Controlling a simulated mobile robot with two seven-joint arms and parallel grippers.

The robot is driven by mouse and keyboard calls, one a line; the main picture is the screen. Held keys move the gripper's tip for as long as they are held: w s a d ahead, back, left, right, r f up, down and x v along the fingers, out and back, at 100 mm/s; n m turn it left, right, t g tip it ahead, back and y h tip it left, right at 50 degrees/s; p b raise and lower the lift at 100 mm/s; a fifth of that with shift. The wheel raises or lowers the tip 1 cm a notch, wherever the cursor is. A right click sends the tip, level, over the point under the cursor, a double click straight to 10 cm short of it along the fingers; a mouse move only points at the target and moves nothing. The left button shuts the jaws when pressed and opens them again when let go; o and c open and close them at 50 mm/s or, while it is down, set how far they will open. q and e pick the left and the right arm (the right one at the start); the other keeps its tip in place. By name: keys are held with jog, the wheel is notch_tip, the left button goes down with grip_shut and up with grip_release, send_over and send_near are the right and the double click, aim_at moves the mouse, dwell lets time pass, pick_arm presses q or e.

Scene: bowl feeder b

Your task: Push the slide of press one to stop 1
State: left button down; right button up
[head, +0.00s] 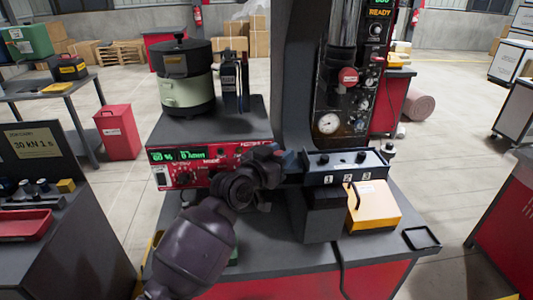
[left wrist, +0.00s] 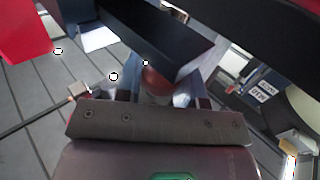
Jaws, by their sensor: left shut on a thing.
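The press (head: 297,80) rises as a dark column with a round gauge at centre. In front of it is a dark slide housing (head: 345,168) with white labels 1, 2 and 3 and small black knobs on top. My left gripper (head: 280,160) is at the left end of this housing, left of label 1. In the left wrist view, the left gripper's fingers (left wrist: 160,92) are shut on a red-brown round knob (left wrist: 154,80), beside a dark bar (left wrist: 150,38). The fingers partly cover the knob. The right gripper is not in view.
A bowl feeder (head: 184,78) stands on a grey bench left of the press, above a red control panel (head: 190,165). A yellow box (head: 374,210) sits below the slide housing. A small black tray (head: 420,238) lies to its right. Side benches stand left and right.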

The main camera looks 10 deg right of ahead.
pick_arm(q)
jog(key=c, duration=0.8)
grip_release()
jog(key=shift+s+a+n+t+y, duration=1.05)
jog(key=shift+s+a, duration=1.9)
jog(key=shift+a, duration=2.85)
jog(key=s+a+f+n+t+y, duration=0.1)
jog(key=s+a+f+n+y, duration=0.15)
jog(key=a+f, duration=0.4)
jog(key=s+a+f+n+t+y, duration=0.1)
jog(key=s+a+f+y, duration=0.1)
jog(key=a+f+y, duration=0.35)
jog(key=s+a+f+n+g+y, duration=0.1)
jog(key=s+a+f, duration=0.4)
jog(key=s+f, duration=0.1)
jog(key=s+a+f+n+g+y, duration=0.1)
jog(key=s+a+f+g, duration=0.1)
jog(key=s+a+f, duration=0.3)
jog(key=s+a+f+g+y, duration=0.1)
jog(key=s+a+f, duration=0.5)
jog(key=s, duration=0.4)
jog(key=shift+f+n+g, duration=0.25)
jog(key=shift+f+n, duration=0.15)
jog(key=shift+f, duration=0.4)
